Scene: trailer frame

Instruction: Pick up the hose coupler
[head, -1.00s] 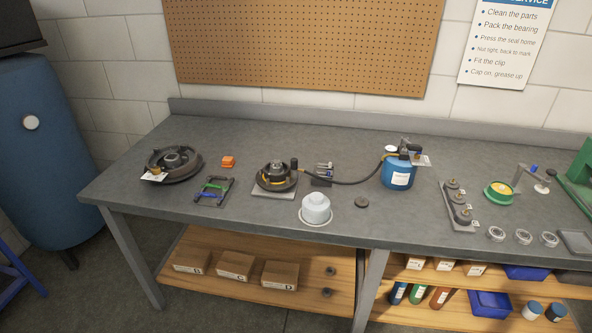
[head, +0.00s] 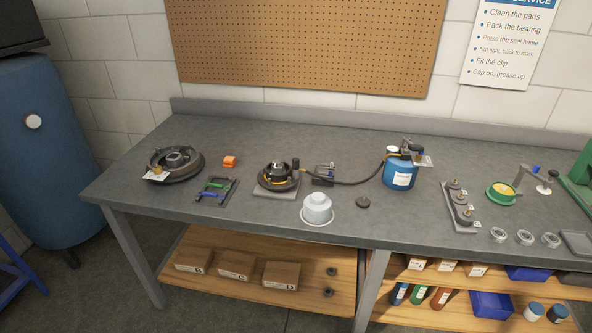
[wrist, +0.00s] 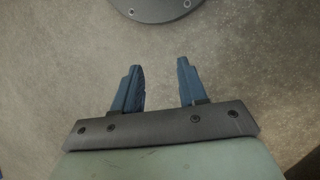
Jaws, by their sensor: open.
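A black hose (head: 345,183) runs from the blue grease can (head: 399,174) leftward across the bench. Its left end has a small dark upright fitting, which looks like the hose coupler (head: 296,164). This end stands at the right edge of a dark round hub (head: 277,176) on a grey plate; whether it is attached cannot be told. My gripper (wrist: 160,82) shows only in the wrist view. Its two blue fingers are apart with nothing between them, over bare floor. The coupler is not in the wrist view.
A white domed container (head: 317,208) and a small dark disc (head: 363,202) stand in front of the hose. A clamp-like tool (head: 215,190), orange block (head: 230,161) and larger hub (head: 175,163) are left. A small dark stand (head: 324,174) is near the hose end.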

